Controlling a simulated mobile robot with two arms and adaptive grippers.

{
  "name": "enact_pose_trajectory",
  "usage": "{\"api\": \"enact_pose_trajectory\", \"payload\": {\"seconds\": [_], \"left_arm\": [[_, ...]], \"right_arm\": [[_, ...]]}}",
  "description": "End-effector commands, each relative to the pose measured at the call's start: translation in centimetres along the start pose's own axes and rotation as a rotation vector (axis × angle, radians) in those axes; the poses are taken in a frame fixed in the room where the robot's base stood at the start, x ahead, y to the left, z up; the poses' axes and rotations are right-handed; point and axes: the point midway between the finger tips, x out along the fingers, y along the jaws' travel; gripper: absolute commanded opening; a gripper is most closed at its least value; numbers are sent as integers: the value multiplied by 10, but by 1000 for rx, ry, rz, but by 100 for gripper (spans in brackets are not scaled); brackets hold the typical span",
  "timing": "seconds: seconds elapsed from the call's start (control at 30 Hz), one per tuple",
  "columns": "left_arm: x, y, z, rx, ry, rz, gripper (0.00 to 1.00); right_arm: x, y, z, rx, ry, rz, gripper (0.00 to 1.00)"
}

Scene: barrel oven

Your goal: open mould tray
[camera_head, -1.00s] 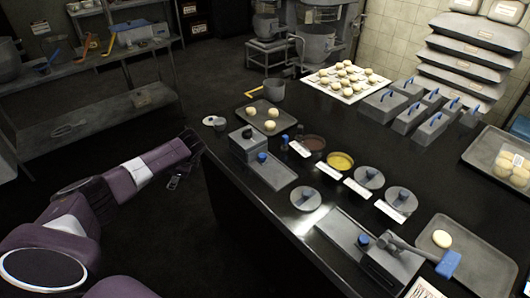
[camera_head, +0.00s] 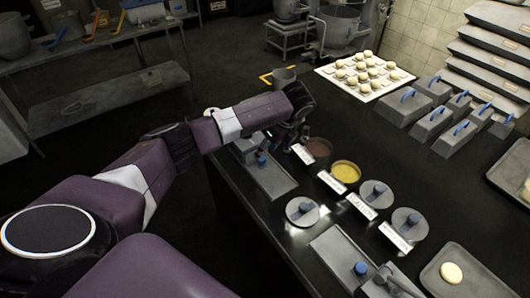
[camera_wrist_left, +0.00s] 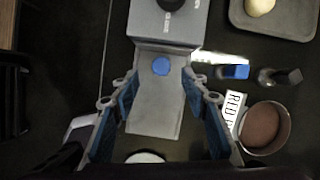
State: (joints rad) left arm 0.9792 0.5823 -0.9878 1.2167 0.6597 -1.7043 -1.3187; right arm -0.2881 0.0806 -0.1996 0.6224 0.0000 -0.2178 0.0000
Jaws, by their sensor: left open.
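A grey box-shaped mould (camera_wrist_left: 172,22) with a dark knob on top stands on the black counter. A flat grey tray (camera_head: 274,181) sticks out from its front, with a blue knob (camera_wrist_left: 160,66) near the box. In the wrist view the tray (camera_wrist_left: 152,118) lies below my left gripper (camera_wrist_left: 163,84). The gripper is open, its blue-padded fingers to either side of the blue knob, with nothing between them. In the head view my left gripper (camera_head: 281,143) and forearm hide much of the box. My right gripper is not in view.
A bowl of brown filling (camera_wrist_left: 264,128) and a "RED" label lie right of the tray. A yellow bowl (camera_head: 346,172) and lidded round pans (camera_head: 302,211) stand nearby. A second mould's tray (camera_head: 335,250) is at the front. Buns fill a white tray (camera_head: 326,71).

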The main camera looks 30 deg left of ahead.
Motion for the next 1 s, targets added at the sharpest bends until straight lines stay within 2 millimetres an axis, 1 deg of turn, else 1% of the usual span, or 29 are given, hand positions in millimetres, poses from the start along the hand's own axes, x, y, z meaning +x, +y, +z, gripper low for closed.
{"api": "enact_pose_trajectory", "payload": {"seconds": [0.03,0.1,0.17,0.23,0.33,0.5,0.57,0.67,0.77,1.0], "left_arm": [[9,1,0,0,0,5,42],[20,1,0,-1,1,4,42],[29,1,0,-1,0,3,42],[38,0,0,-2,1,2,42],[48,0,0,-1,0,1,42],[53,0,0,0,0,0,42],[53,0,0,-1,0,0,42],[53,0,0,-1,0,0,42],[53,0,0,-1,0,0,32],[52,0,0,-2,0,-1,5]], "right_arm": [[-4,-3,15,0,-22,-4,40],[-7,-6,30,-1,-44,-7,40],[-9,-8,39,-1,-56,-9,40],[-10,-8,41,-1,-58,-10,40],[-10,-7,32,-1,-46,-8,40],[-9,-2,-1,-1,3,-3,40],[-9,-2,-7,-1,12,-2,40],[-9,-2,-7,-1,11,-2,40],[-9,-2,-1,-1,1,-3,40],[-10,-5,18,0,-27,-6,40]]}}
